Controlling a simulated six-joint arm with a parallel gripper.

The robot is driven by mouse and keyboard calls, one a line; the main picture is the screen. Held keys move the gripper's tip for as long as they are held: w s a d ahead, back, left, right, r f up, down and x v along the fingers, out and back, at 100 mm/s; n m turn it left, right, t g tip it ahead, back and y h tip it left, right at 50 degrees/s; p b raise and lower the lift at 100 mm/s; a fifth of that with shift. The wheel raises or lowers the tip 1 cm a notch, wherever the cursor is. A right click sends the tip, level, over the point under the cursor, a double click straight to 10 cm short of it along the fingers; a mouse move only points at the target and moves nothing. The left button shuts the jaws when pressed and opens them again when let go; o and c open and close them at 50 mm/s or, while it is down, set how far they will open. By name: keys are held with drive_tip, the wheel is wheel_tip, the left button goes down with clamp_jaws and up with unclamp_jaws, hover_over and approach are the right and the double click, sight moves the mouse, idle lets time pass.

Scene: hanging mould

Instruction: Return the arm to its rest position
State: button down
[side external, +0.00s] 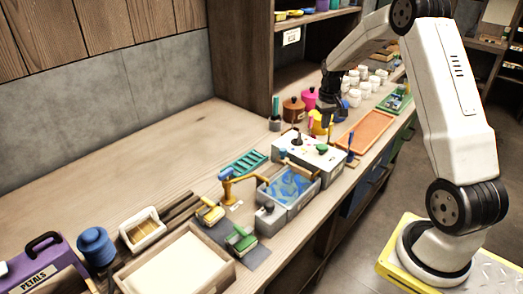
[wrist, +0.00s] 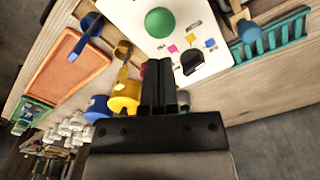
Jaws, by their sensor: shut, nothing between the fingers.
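My gripper (side external: 330,108) hangs pointing down above the workbench, over the far end of the white-topped box. Its fingers are shut with nothing between them; they also show in the wrist view (wrist: 158,66). The white-topped box (side external: 308,155) has a green knob and small coloured patches on top, and shows in the wrist view (wrist: 140,20). A yellow pot (side external: 319,124) stands just below the gripper, and it shows beside the fingers in the wrist view (wrist: 126,92).
A grey vat with blue liquid (side external: 290,187) stands nearer the camera, beside an orange stand (side external: 235,185). An orange tray (side external: 366,131), white jars (side external: 361,88) and a pink pot (side external: 309,97) lie farther along. The left rear of the bench is bare.

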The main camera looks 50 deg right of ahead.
drive_tip(key=shift+a+r, duration=0.1)
drive_tip(key=shift+a, duration=0.45)
drive_tip(key=s+a+r+n+t, duration=0.1)
drive_tip(key=a, duration=0.6)
drive_tip(key=s+a+r+n, duration=0.1)
drive_tip(key=a+n, duration=0.1)
drive_tip(key=a, duration=0.5)
drive_tip(key=s+a+n+t, duration=0.1)
drive_tip(key=s+a+n, duration=0.2)
drive_tip(key=s+a, duration=0.7)
drive_tip(key=a, duration=0.4)
drive_tip(key=shift+s+f+t, duration=0.15)
drive_tip(key=shift+s+t, duration=0.05)
drive_tip(key=shift+t, duration=0.1)
